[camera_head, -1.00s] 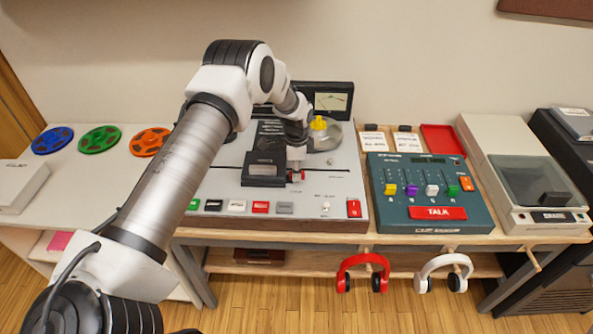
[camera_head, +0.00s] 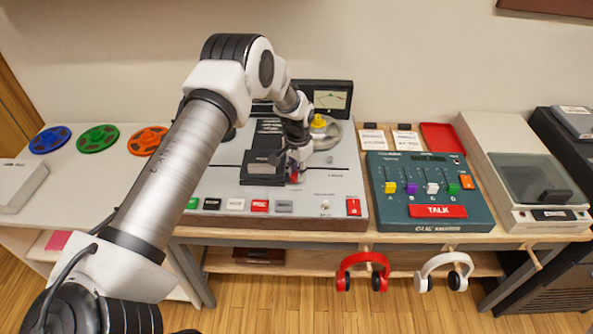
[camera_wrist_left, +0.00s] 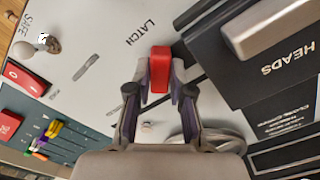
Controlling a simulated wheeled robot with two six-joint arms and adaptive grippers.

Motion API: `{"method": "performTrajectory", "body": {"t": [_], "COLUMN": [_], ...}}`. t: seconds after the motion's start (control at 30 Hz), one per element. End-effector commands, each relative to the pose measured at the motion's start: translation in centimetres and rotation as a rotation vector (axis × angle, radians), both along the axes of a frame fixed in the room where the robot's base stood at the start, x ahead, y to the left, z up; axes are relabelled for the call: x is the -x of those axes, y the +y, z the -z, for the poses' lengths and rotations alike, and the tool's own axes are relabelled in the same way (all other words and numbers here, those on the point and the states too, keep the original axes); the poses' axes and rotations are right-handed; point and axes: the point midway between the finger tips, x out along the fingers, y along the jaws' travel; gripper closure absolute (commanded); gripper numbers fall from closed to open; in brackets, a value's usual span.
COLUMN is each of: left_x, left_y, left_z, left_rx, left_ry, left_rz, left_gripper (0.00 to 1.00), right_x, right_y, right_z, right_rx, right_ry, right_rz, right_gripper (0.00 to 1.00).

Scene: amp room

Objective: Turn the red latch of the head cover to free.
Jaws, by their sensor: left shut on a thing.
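The red latch (camera_wrist_left: 160,70) stands on the light deck panel near the printed word LATCH in the left wrist view. In the head view the red latch (camera_head: 294,177) shows just right of the dark head cover (camera_head: 262,181). The head cover, marked HEADS, also shows in the left wrist view (camera_wrist_left: 275,70). My left gripper (camera_wrist_left: 160,85) is shut on the red latch, with one finger on each side of it. In the head view my left gripper (camera_head: 296,160) reaches down over the tape deck. My right gripper is not in view.
The tape deck (camera_head: 335,185) has a row of buttons along its front and a yellow-topped reel behind my gripper. A teal talkback box (camera_head: 430,220) with coloured sliders stands to the right. Green, blue and orange reels (camera_head: 97,138) lie at left. Red headphones (camera_head: 362,270) hang below.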

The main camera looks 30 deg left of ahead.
Motion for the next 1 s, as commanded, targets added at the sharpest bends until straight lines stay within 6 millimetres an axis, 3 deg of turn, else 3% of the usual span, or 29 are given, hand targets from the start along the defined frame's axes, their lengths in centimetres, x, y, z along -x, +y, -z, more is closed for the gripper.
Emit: {"method": "performTrajectory", "body": {"t": [0.6,1.0], "left_x": [0.34,0.22], "left_y": [-0.76,-0.92], "left_z": [0.41,0.40], "left_rx": [0.001,0.000], "left_ry": [0.012,0.011], "left_rz": [-0.551,-0.723], "left_gripper": [1.00,1.00], "right_x": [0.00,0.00], "right_y": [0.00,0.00], "right_z": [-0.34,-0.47], "right_rx": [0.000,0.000], "right_ry": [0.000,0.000], "right_rz": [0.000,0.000], "right_gripper": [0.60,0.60]}}
